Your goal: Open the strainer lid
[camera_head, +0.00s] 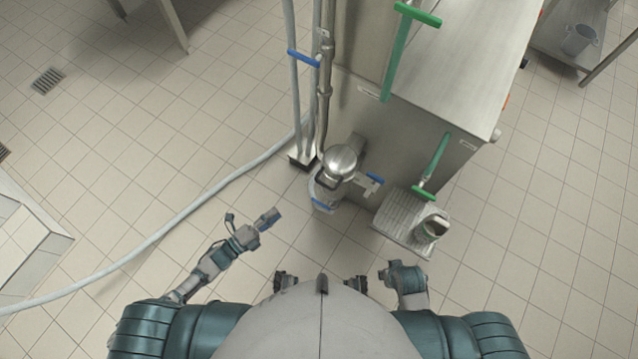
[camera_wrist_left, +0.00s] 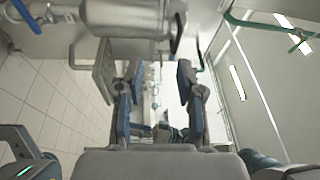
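The strainer is a steel cylinder whose shiny domed lid (camera_head: 341,160) is on it, beside the machine in the head view. A dark curved handle (camera_head: 326,183) shows at its near side. My left gripper (camera_head: 268,217) is to the left of and nearer than the strainer, apart from it. In the left wrist view its two fingers (camera_wrist_left: 158,80) are spread with nothing between them. The strainer's cylindrical body (camera_wrist_left: 130,18) lies across the top of that view, beyond the fingertips. My right arm (camera_head: 405,282) is low at the right; its fingers cannot be made out.
The steel machine (camera_head: 460,70) has green handles (camera_head: 437,160) and a grated tray (camera_head: 392,218) holding a metal jug (camera_head: 432,227). A blue-handled valve (camera_head: 375,178) sits right of the strainer. Vertical pipes (camera_head: 325,80) rise behind it. A grey hose (camera_head: 180,228) crosses the floor.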

